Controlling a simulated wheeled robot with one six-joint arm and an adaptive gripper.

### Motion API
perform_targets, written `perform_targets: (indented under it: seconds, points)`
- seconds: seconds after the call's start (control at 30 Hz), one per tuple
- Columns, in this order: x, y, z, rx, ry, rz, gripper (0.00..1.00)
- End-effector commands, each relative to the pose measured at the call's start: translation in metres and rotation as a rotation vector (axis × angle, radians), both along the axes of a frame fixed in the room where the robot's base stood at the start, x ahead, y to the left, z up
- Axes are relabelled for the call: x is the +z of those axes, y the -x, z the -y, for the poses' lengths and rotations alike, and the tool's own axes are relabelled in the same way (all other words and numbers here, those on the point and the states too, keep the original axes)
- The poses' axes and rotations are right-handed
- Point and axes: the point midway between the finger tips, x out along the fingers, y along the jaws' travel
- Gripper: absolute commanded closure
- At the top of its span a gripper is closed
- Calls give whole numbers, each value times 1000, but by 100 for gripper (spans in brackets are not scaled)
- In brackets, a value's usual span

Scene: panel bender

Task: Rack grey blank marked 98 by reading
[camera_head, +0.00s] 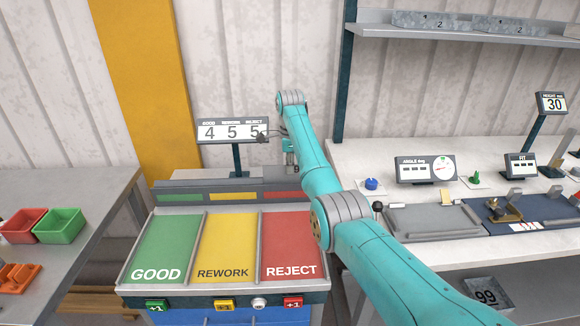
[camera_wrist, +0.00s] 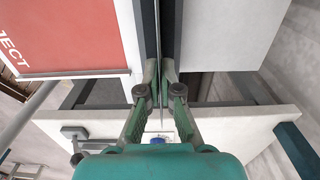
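My gripper (camera_head: 290,152) is behind the REJECT end of the sorting station in the head view, partly hidden by my arm. A grey blank (camera_head: 297,170) shows just below it with a "9" readable; the rest of its mark is hidden. In the wrist view my gripper (camera_wrist: 162,92) has its fingers close together on a thin sheet seen edge-on, which appears to be this blank. Another grey piece marked 99 (camera_head: 487,292) is at the lower right, below the bench. No full 98 is readable.
The station has GOOD (camera_head: 160,250), REWORK (camera_head: 224,250) and REJECT (camera_head: 291,245) lanes. A counter display (camera_head: 233,130) reads 4, 5, 5. At right, a bench holds an angle gauge (camera_head: 427,169) and a height display (camera_head: 552,103) reading 30. Bins (camera_head: 58,225) stand at left.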

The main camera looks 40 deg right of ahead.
Motion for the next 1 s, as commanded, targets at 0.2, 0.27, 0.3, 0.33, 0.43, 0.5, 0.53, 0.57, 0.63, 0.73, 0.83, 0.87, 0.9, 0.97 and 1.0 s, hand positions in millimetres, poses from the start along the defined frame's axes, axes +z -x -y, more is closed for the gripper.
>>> perform_targets:
  seconds: [0.2, 0.27, 0.3, 0.33, 0.43, 0.5, 0.53, 0.57, 0.63, 0.73, 0.83, 0.87, 0.9, 0.97, 1.0]
  points:
    - [-4, 0, 0, 0, 1, 1, 100]
    - [-5, 0, 0, 0, 1, 1, 100]
    - [-5, 0, 0, 0, 1, 1, 100]
    - [-6, 0, 0, 0, 1, 1, 100]
    - [-7, 0, 0, 0, 1, 1, 100]
    - [-8, 0, 0, 0, 1, 1, 100]
    - [-9, 0, 0, 0, 1, 1, 100]
    - [-10, 0, 0, 0, 1, 1, 100]
    - [-11, 0, 0, 0, 0, 0, 100]
    - [-12, 0, 0, 0, 0, 0, 100]
    - [-14, 0, 0, 0, 0, 0, 100]
    - [-14, 0, 0, 0, 0, 0, 100]
    - [-14, 0, 0, 0, 1, 1, 93]
    - [-14, 0, 0, 0, 1, 1, 78]
    - [-14, 0, 0, 0, 1, 1, 68]
